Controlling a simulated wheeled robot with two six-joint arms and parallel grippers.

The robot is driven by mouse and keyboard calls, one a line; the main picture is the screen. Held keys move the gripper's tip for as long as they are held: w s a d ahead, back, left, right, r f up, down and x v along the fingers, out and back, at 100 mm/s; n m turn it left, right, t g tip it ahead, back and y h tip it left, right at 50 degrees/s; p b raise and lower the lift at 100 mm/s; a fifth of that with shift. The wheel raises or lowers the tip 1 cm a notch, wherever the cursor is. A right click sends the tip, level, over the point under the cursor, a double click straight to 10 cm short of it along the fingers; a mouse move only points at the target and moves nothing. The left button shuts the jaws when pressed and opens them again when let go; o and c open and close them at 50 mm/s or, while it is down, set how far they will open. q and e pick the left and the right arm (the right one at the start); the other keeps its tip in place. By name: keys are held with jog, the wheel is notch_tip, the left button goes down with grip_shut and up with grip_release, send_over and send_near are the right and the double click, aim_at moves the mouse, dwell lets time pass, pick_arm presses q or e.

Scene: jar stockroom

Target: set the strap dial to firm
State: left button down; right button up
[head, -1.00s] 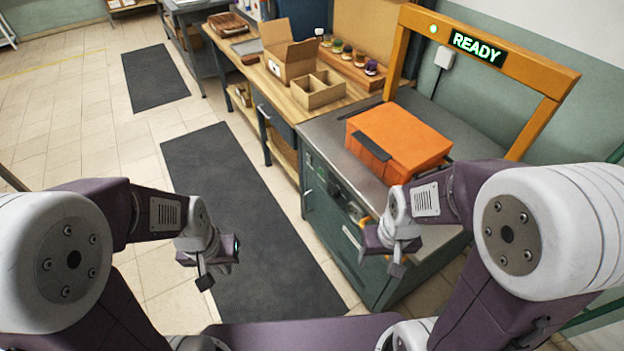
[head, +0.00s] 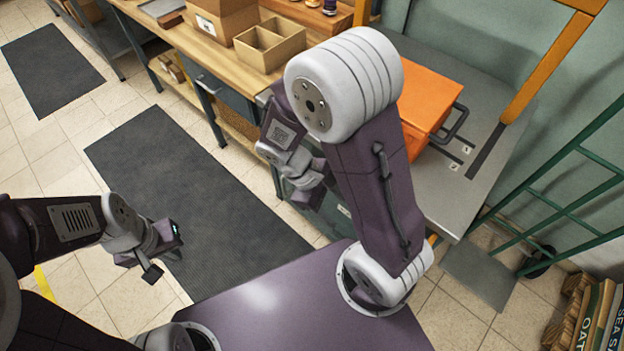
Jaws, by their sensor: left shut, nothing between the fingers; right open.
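The strapping machine (head: 448,203) has a grey metal top and stands right of centre in the head view. An orange box (head: 435,90) lies on it, and its orange arch (head: 545,65) rises behind. My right arm covers most of the machine's front panel, so the strap dial cannot be made out. My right gripper (head: 309,196) is open, in front of the machine's front; whether it touches anything I cannot tell. My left gripper (head: 156,262) is shut and empty, low at the left above the floor and away from the machine.
A wooden workbench (head: 205,50) with a divided carton (head: 270,44) adjoins the machine. A dark mat (head: 190,190) lies on the tiled floor. A green rail frame (head: 560,185) and sacks (head: 597,315) stand at the right. Floor on the left is open.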

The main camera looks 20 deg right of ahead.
jog(key=w+d+f+n+t+h+b, duration=0.1)
jog(key=w+f+n+h+b, duration=0.25)
jog(key=f+b, duration=0.2)
jog(key=w+d+f+n+h+b, duration=0.1)
jog(key=w+f+n+h+b, duration=0.1)
jog(key=f+n+h+b, duration=0.3)
jog(key=w+a+f+n+t+h+b, duration=0.4)
jog(key=w+a+n+t+b, duration=0.25)
jog(key=w+t+b, duration=0.2)
jog(key=b+x, duration=0.2)
jog(key=x, duration=0.8)
jog(key=shift+s+n+b, duration=0.2)
jog(key=shift+n+b, duration=0.15)
jog(key=shift+n, duration=0.05)
grip_shut()
